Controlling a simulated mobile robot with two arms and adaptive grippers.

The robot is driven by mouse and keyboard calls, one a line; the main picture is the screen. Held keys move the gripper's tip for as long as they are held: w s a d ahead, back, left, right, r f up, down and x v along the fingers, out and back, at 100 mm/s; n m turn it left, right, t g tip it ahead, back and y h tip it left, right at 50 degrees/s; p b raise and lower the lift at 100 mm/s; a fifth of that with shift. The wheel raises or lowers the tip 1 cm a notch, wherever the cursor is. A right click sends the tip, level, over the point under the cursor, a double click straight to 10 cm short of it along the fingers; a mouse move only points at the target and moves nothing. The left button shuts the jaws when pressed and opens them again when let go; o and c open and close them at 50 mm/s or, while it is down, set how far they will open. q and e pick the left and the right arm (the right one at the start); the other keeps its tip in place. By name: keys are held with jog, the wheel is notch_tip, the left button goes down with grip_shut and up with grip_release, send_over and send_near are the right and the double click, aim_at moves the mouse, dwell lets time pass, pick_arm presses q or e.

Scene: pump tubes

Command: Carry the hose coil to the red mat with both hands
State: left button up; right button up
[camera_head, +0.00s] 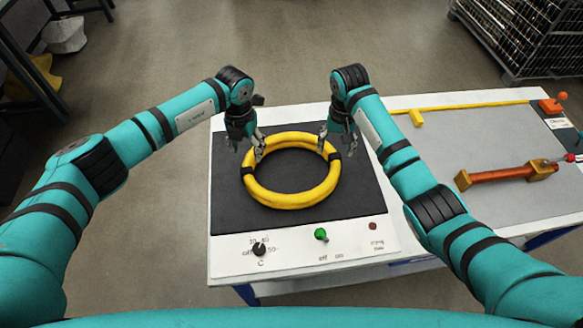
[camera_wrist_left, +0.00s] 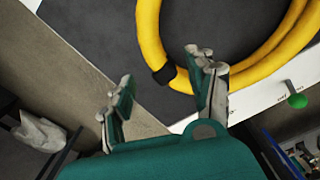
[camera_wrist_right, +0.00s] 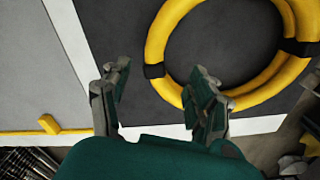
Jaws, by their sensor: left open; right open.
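The hose coil (camera_head: 290,198) is a thick yellow ring with black bands at its left and right sides. It lies flat on a dark square plate (camera_head: 230,215). My left gripper (camera_head: 249,146) is open above the coil's left rear part; in the left wrist view (camera_wrist_left: 158,88) one finger overlaps the coil (camera_wrist_left: 150,35) near a black band. My right gripper (camera_head: 337,140) is open above its right rear part; in the right wrist view (camera_wrist_right: 160,78) one finger overlaps the coil (camera_wrist_right: 158,50). I cannot tell whether either touches it. No red mat shows.
The white panel has a black knob (camera_head: 259,249) and a green switch (camera_head: 321,234) at its front. To the right, a grey surface (camera_head: 440,150) bears a copper-coloured tube (camera_head: 503,174) and a yellow strip (camera_head: 470,105). A wire rack (camera_head: 525,40) stands behind.

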aim_at(250, 162)
pick_arm(q)
notch_tip(250, 162, down, 9)
jog(key=shift+w+r, duration=0.1)
jog(key=shift+r, duration=0.05)
pick_arm(e)
notch_tip(250, 162, down, 9)
jog(key=shift+w+r, duration=0.1)
jog(key=shift+r, duration=0.05)
pick_arm(q)
jog(key=shift+c, duration=0.2)
pick_arm(e)
jog(key=shift+c, duration=0.2)
pick_arm(q)
grip_shut()
pick_arm(e)
jog(key=c, duration=1.1)
grip_shut()
pick_arm(q)
jog(key=shift+r, duration=0.1)
pick_arm(e)
jog(key=shift+r, duration=0.1)
